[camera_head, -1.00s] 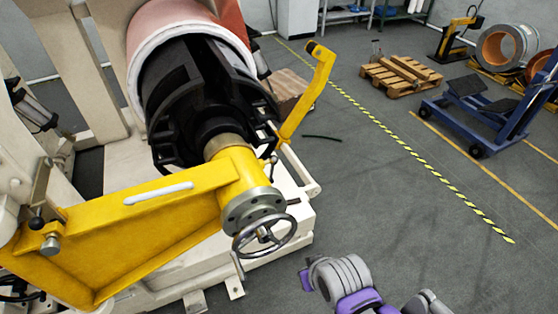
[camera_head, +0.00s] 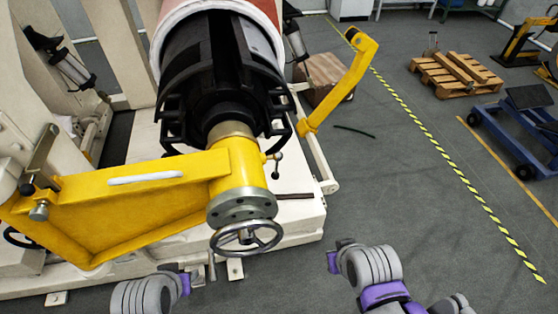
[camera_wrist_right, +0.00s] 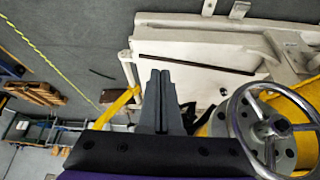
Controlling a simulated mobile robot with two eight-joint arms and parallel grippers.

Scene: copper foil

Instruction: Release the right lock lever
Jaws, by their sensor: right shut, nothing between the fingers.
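A small lever with a dark ball knob (camera_head: 277,156) stands on the right side of the yellow arm (camera_head: 150,195), just behind the round steel flange (camera_head: 241,206). A dark knob (camera_wrist_right: 223,91) also shows in the right wrist view, to the right of my fingers. Another lever (camera_head: 40,165) sits at the far left of the yellow arm. My right gripper (camera_wrist_right: 163,74) is shut and empty, and its fingers appear apart from the knob. In the head view only parts of my arms show at the bottom. My left gripper is not visible.
A steel handwheel (camera_head: 246,238) sticks out in front of the flange, close to my right gripper in the wrist view (camera_wrist_right: 274,126). A yellow post (camera_head: 340,82) rises at the machine's right. Grey floor (camera_head: 430,230) is clear to the right, with pallets (camera_head: 456,72) farther back.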

